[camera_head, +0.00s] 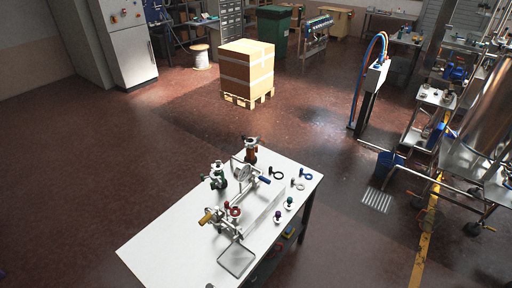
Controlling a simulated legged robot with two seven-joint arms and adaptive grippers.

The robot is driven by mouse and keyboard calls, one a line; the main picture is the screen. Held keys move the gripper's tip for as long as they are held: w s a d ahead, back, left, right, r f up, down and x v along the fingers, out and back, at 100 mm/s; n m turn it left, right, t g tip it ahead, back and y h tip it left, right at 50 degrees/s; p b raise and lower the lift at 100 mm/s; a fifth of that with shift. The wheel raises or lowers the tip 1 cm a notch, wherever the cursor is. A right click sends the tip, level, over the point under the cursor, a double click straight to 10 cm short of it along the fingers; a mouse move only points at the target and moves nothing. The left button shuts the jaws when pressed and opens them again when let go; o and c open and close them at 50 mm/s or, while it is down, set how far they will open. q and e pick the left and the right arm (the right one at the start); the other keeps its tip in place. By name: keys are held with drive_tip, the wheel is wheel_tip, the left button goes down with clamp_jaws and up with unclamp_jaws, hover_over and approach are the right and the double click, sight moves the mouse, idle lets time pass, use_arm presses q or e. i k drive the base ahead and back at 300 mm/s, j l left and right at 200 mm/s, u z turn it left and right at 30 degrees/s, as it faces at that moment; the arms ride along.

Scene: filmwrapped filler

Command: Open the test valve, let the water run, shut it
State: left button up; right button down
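A metal pipe-and-valve rig stands on a white table (165,243) in the lower middle of the head view. It carries a red round handle (235,211), a blue lever (264,180) and a yellow handle (207,217). Which of these is the test valve I cannot tell. A green valve body (217,175) and a brown-red valve body (250,151) stand at its far side. No running water can be made out. Neither gripper shows in the view.
The table's left part is bare. A wrapped carton (247,68) on a pallet (247,99) stands behind. Pipework and a steel tank (487,110) fill the right. Open floor lies left.

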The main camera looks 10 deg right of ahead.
sight(265, 180)
drive_tip(key=i+l+z, duration=0.35)
drive_tip(key=i+l, duration=0.15)
drive_tip(key=i+l+z, duration=0.35)
drive_tip(key=i+l, duration=0.2)
